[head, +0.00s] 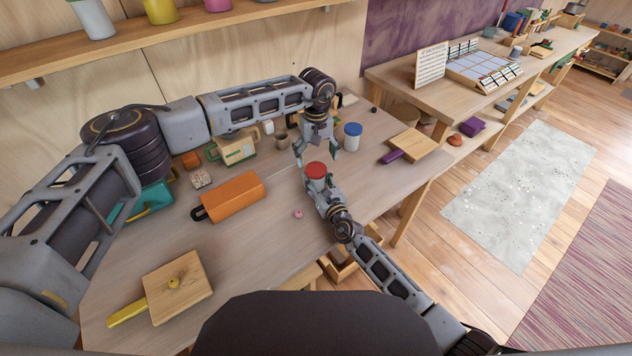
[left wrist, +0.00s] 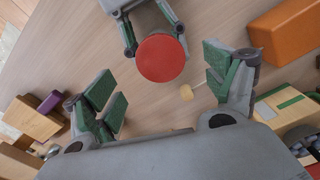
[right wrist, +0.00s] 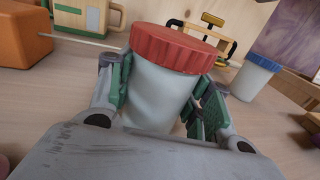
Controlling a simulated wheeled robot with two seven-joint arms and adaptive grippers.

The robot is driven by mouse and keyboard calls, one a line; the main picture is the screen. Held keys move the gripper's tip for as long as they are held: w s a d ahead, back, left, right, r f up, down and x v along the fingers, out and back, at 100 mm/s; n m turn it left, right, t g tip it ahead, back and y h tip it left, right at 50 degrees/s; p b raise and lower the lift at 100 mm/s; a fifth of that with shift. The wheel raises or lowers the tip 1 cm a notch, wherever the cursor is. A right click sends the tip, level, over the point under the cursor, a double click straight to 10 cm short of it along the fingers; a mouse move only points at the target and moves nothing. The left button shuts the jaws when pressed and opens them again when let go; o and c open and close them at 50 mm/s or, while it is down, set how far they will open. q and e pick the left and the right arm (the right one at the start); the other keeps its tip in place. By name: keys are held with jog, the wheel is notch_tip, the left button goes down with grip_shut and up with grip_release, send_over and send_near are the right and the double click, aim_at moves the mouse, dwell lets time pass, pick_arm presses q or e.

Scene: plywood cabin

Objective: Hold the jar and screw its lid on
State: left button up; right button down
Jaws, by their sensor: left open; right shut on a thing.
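The whitish jar (right wrist: 157,92) stands between the green-padded fingers of my right gripper (right wrist: 160,100), which is shut on its body. The red ribbed lid (right wrist: 178,48) sits on top of the jar's mouth; whether its thread is engaged cannot be told. In the head view the red lid (head: 316,170) hides most of the jar, with my right gripper (head: 322,192) just below. My left gripper (head: 318,150) points down close by the lid, open and empty. In the left wrist view the lid (left wrist: 161,58) lies beyond and between the spread fingers (left wrist: 165,92), apart from them.
A blue-lidded jar (head: 352,138) stands behind to the right. An orange block-like object (head: 235,197) and a green-and-cream box (head: 235,149) are to the left. Boards with yellow (head: 180,287) and purple (head: 407,146) handles lie on the table. A small pink item (head: 298,214) lies nearby.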

pick_arm(q)
notch_tip(320, 180, up, 7)
dwell(0.4)
jog(key=shift+r, duration=0.1)
pick_arm(e)
jog(key=c, duration=0.6)
grip_release()
jog(key=shift+o, duration=0.2)
jog(key=shift+s+d, duration=0.15)
jog(key=shift+s, duration=0.05)
jog(key=shift+v, duration=5.8)
pick_arm(q)
jog(key=shift+s, duration=0.1)
